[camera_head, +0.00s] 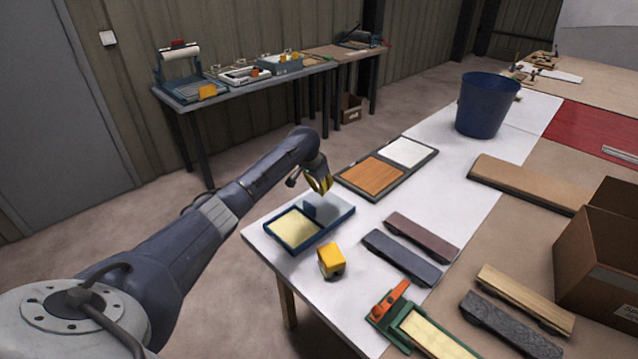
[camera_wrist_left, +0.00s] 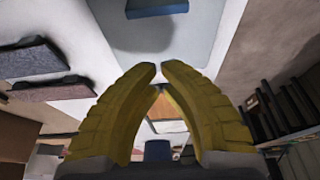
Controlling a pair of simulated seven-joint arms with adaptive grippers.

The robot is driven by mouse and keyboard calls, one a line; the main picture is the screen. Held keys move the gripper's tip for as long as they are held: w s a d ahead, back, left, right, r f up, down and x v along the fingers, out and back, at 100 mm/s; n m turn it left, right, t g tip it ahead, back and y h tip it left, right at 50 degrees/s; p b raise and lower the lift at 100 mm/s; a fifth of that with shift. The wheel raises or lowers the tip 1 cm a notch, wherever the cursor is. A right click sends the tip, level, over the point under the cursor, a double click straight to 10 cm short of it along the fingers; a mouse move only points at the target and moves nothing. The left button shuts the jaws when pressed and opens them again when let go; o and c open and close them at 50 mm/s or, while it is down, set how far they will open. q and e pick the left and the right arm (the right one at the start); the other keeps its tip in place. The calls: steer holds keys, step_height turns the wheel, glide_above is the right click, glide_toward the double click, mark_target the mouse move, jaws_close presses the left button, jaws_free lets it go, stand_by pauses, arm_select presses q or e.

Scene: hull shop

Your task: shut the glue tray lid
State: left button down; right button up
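The glue tray (camera_head: 293,250) is a blue, shallow box near the left corner of the white table top. Its left part is uncovered and shows pale yellow glue (camera_head: 292,226). A grey, pale lid panel (camera_head: 328,209) with a small blue upright handle (camera_head: 309,210) lies over the right part. In the left wrist view the panel (camera_wrist_left: 200,30) and blue handle (camera_wrist_left: 157,8) show at the top. My left gripper (camera_head: 320,187), with yellow fingers, is above the right end of the tray, apart from it. In its wrist view the fingertips (camera_wrist_left: 159,70) nearly meet, with nothing between them. My right gripper is not in view.
A yellow-topped block (camera_head: 331,259) stands just in front of the tray. Two sanding blocks (camera_head: 402,257) lie to its right. A tray with orange and white panels (camera_head: 374,175) lies behind, and a blue bucket (camera_head: 487,105) stands farther back. A green tool (camera_head: 394,318) is at the front.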

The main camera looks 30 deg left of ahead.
mark_target(320, 208)
arm_select(q)
steer(key=x, duration=0.4)
steer(key=shift+f, duration=0.1)
steer(key=shift+s+f, duration=0.1)
steer(key=shift+f, duration=0.05)
steer(key=shift+s+a, duration=0.25)
steer(key=shift+s, duration=0.6)
steer(key=shift+s+a, duration=0.2)
steer(key=shift+s, duration=0.65)
steer(key=shift+s+d, duration=0.1)
